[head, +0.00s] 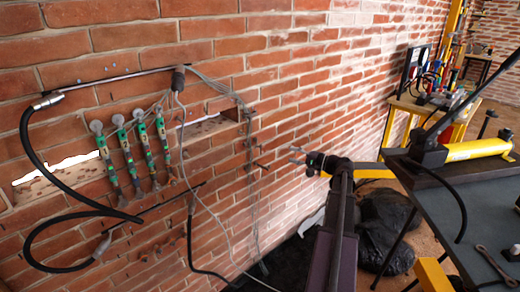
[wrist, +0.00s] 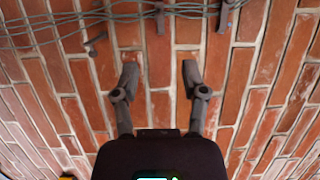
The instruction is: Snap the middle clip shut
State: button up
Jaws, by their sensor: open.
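A bundle of thin grey-green cables (head: 250,190) hangs down the brick wall; it crosses the top of the wrist view (wrist: 40,25). Small dark clips sit along it. In the wrist view one clip (wrist: 160,18) lies between two others, a left clip (wrist: 96,44) and a right clip (wrist: 225,15); it appears to be the middle one. Whether it is open or shut is too small to tell. My gripper (wrist: 158,72) is open and empty, its fingertips short of the middle clip and roughly in line with it. In the head view my gripper (head: 298,155) is right of the cables.
Several green-banded gauges or tubes (head: 140,155) and a black hose (head: 45,175) are on the wall at left. A dark bench (head: 460,205) with a yellow hand pump (head: 475,150) stands at right. Black bags (head: 385,230) lie on the floor behind my arm.

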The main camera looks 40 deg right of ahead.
aim_at(261, 147)
jog(key=shift+w, duration=0.15)
jog(key=shift+x, duration=6.8)
